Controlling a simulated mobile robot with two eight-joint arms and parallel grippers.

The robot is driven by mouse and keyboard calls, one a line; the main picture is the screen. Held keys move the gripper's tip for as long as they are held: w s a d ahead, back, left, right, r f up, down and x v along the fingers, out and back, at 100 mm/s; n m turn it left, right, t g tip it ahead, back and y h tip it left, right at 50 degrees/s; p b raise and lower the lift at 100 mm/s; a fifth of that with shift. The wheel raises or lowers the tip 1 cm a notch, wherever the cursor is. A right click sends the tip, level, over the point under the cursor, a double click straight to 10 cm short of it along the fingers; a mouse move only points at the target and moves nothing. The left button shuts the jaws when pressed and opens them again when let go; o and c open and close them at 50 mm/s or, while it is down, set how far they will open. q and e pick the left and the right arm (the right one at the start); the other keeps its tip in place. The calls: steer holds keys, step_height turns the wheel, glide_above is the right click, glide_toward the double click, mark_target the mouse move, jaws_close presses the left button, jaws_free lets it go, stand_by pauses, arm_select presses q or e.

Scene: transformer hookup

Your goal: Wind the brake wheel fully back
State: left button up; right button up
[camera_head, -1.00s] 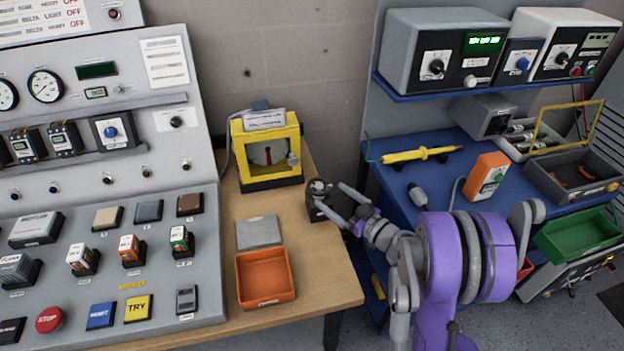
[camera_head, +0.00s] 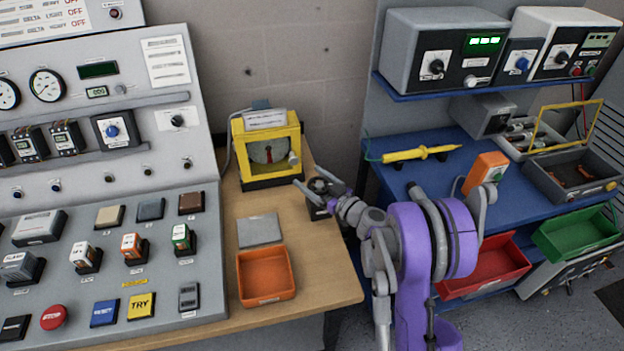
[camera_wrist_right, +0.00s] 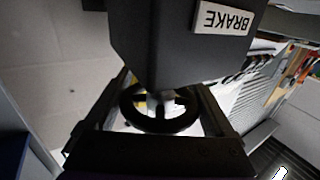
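The brake wheel (camera_head: 318,185) is a small dark wheel on a black housing at the right side of the wooden bench. In the right wrist view the black ring of the wheel (camera_wrist_right: 160,122) lies between my fingers, below a black housing (camera_wrist_right: 180,45) with a white BRAKE label (camera_wrist_right: 222,17). My right gripper (camera_head: 318,190) reaches in from the right, its fingers apart on either side of the wheel. In the right wrist view the gripper (camera_wrist_right: 160,115) looks open, and I cannot tell whether either finger touches the rim. My left gripper is not in view.
A yellow-framed gauge (camera_head: 267,150) stands just behind the wheel. A grey plate (camera_head: 259,230) and an orange tray (camera_head: 266,277) lie to the front left. The control console (camera_head: 110,260) fills the left. A blue workbench (camera_head: 400,172) with tools stands at the right.

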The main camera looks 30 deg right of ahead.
mark_target(309, 187)
steer(key=c, duration=0.8)
steer(key=shift+o, duration=0.2)
steer(key=shift+y, duration=0.3)
steer(key=n+y, duration=0.1)
steer(key=n+g+y, duration=0.2)
steer(key=shift+s+a+y+b, duration=0.15)
steer(key=shift+a+y+b, duration=0.1)
steer(key=shift+y+b, duration=0.05)
steer(key=n+g+y, duration=0.2)
steer(key=y, duration=0.1)
steer(key=n+g+y, duration=0.1)
steer(key=shift+s+a+n+g, duration=0.3)
steer(key=shift+a, duration=0.1)
steer(key=n+g+y, duration=0.2)
steer(key=g, duration=0.1)
steer(key=n+g+y, duration=0.1)
steer(key=shift+s+a+b, duration=0.3)
steer(key=shift+s, duration=0.05)
steer(key=shift+s+a+n+g+y, duration=0.15)
steer(key=shift+n+g+y, duration=0.1)
steer(key=shift+n+g, duration=0.5)
steer(key=shift+s+d+n+g+y, duration=0.15)
steer(key=shift+n+g+y, duration=0.25)
steer(key=shift+g, duration=0.6)
steer(key=shift+s+a+n+g+y, duration=0.15)
steer(key=shift+n+g, duration=0.5)
steer(key=shift+g, duration=0.2)
